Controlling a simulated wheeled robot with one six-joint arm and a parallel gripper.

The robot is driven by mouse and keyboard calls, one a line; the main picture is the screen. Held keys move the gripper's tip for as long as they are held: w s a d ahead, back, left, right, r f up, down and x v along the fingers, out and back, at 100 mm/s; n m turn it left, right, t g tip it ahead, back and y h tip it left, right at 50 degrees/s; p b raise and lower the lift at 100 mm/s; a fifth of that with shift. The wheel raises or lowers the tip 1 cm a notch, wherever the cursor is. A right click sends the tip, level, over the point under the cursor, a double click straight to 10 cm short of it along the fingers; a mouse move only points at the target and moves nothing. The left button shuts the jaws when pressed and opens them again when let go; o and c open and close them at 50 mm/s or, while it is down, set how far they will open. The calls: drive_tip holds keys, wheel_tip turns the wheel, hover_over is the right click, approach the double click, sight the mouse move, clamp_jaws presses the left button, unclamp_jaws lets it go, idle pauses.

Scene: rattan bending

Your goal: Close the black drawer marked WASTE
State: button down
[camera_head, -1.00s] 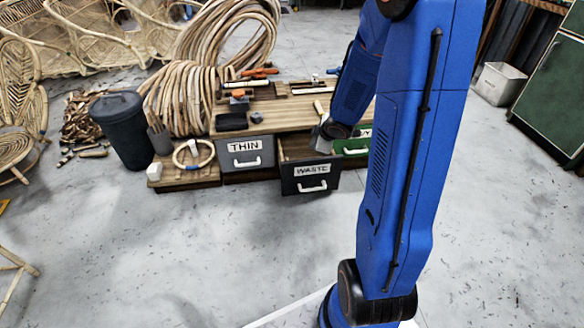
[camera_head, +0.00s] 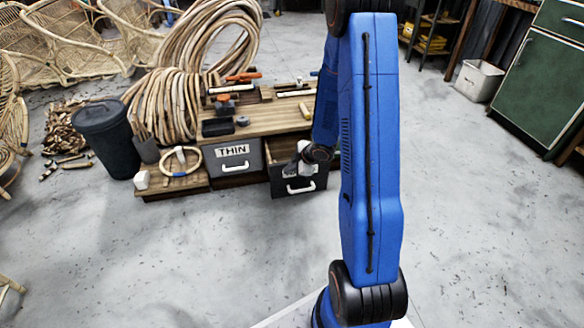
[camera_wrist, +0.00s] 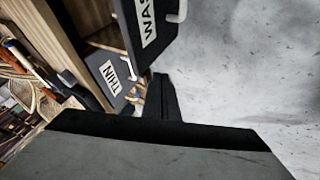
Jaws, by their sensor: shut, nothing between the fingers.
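The black WASTE drawer (camera_head: 312,184) stands pulled out from the bench, with its white handle on the front and part of its open inside showing behind. My gripper (camera_head: 292,166) is shut and empty at the drawer's front, covering much of the label. I cannot tell whether it touches. In the wrist view, the WASTE drawer front (camera_wrist: 165,38) is at the top, with its label partly cut off. My gripper's dark fingers (camera_wrist: 162,85) point up toward its lower edge there.
The grey THIN drawer (camera_head: 237,158) sits left of the WASTE drawer, set farther back. A dark bin (camera_head: 108,138) stands at left. The floor in front is clear.

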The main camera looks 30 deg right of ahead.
sight(276, 170)
drive_tip(key=shift+w+f, duration=0.7)
drive_tip(key=shift+w, duration=0.45)
drive_tip(key=shift+w+f, duration=0.7)
drive_tip(key=shift+w, duration=0.4)
drive_tip(key=shift+w+f, duration=0.7)
drive_tip(key=shift+w, duration=0.45)
drive_tip(key=shift+w, duration=0.15)
